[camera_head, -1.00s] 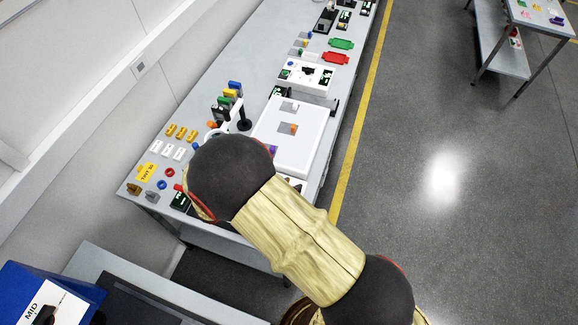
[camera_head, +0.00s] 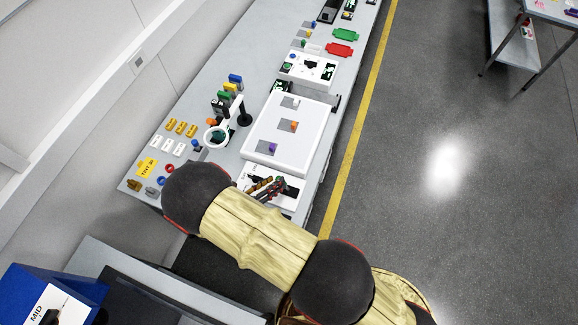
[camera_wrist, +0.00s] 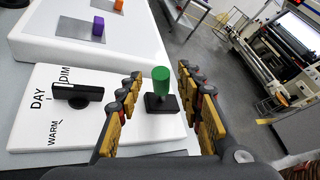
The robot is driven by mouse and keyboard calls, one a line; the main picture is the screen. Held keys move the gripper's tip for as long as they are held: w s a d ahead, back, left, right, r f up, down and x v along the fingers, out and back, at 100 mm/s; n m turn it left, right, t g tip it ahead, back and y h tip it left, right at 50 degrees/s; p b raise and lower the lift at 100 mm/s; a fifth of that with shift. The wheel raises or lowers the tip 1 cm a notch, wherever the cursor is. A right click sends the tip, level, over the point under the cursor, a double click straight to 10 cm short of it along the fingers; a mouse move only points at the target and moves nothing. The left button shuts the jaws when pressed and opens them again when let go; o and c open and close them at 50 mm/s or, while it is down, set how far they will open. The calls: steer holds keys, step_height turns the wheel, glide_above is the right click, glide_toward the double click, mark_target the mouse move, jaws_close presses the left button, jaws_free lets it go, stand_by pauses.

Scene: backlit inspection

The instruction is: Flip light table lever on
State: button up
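The light table (camera_head: 282,158) is a large white box on the bench. In front of it is a white control panel (camera_head: 291,199), which also shows in the wrist view (camera_wrist: 30,131). A lever with a green cylindrical handle (camera_wrist: 161,82) stands upright on a black base at the panel's right side. A black rotary knob (camera_wrist: 78,95), marked DAY, DIM and WARM, is left of it. My gripper (camera_wrist: 160,74) is open and empty, its fingers to either side of the lever in the wrist view; no contact shows. In the head view my gripper (camera_head: 265,188) is over the panel, and the lever cannot be made out.
Purple (camera_wrist: 98,26) and orange (camera_wrist: 118,5) pieces sit on grey squares on the light table. A ring magnifier (camera_head: 215,136) stands left of it. Yellow and white blocks, rings and a yellow tag (camera_head: 146,168) lie farther left.

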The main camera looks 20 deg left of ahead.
steer(key=x, duration=0.7)
steer(key=shift+w+d+p, duration=0.2)
steer(key=shift+w+p, duration=0.1)
steer(key=shift+p, duration=0.1)
steer(key=c, duration=0.3)
jaws_close()
stand_by(0.5)
